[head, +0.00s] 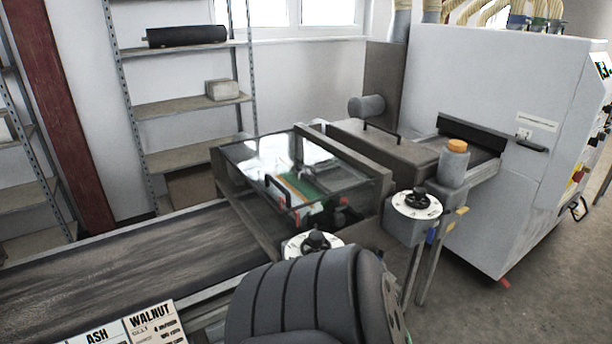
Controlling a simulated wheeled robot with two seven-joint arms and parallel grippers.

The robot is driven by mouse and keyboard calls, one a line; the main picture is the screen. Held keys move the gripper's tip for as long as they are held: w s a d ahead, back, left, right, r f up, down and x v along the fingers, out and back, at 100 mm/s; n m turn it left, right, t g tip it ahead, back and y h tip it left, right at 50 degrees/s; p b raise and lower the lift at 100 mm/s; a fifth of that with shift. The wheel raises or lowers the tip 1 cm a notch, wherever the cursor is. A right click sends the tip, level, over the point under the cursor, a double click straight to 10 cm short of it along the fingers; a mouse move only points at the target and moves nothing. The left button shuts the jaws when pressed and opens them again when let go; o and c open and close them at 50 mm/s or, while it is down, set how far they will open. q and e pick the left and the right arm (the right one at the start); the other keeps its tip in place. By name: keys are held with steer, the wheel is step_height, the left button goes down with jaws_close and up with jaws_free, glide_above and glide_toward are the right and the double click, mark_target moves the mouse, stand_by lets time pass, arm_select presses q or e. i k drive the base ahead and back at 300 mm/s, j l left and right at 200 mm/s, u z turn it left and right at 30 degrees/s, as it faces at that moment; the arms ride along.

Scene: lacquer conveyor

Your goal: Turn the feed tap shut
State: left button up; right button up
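Two white dials with black knobs sit along the front of the machine. One dial (417,205) is on a grey box below a grey container with an orange cap (455,146). The other dial (314,243) is nearer, and its lower part is hidden behind a dark ribbed part of my arm. I cannot tell which knob is the feed tap or whether it is turned shut. Neither of my grippers shows.
A conveyor belt (130,255) runs in from the left to a glass-covered unit (300,165). A large light grey cabinet (490,150) stands at the right. Sample cards (155,325) stand at the front left. Shelves (185,106) line the back. The floor at the right is clear.

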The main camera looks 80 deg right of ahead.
mark_target(430, 235)
steer(key=z, duration=3.5)
steer(key=l, duration=0.75)
